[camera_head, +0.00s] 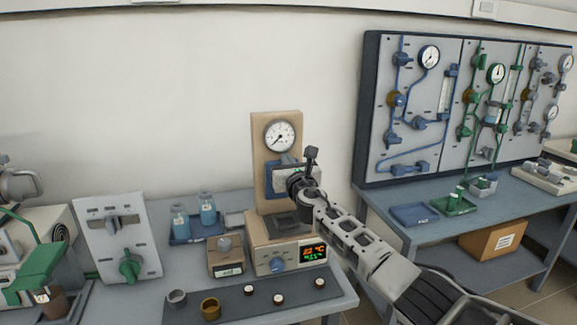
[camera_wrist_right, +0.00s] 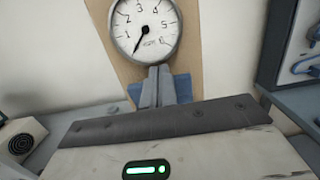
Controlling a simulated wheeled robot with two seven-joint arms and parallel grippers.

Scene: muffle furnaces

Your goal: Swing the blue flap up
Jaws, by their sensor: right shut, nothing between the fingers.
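The blue flap (camera_head: 268,183) is on the front of the tan upright panel (camera_head: 262,128), below a round dial gauge (camera_head: 280,135). It appears to hang down flat against the panel, with its right part hidden behind my right gripper (camera_head: 284,177). In the right wrist view, blue parts of the flap (camera_wrist_right: 183,88) show on both sides of my shut, empty fingers (camera_wrist_right: 158,72). The fingertips are in front of the flap, just below the gauge; I cannot tell whether they touch it. My left gripper is not in view.
Below the flap is a beige base with a knob (camera_head: 277,264) and a lit display (camera_head: 314,251). Blue-capped bottles (camera_head: 208,210) stand to the left. A dark mat (camera_head: 240,301) with small pots lies in front. A pipe panel (camera_head: 450,100) stands at right.

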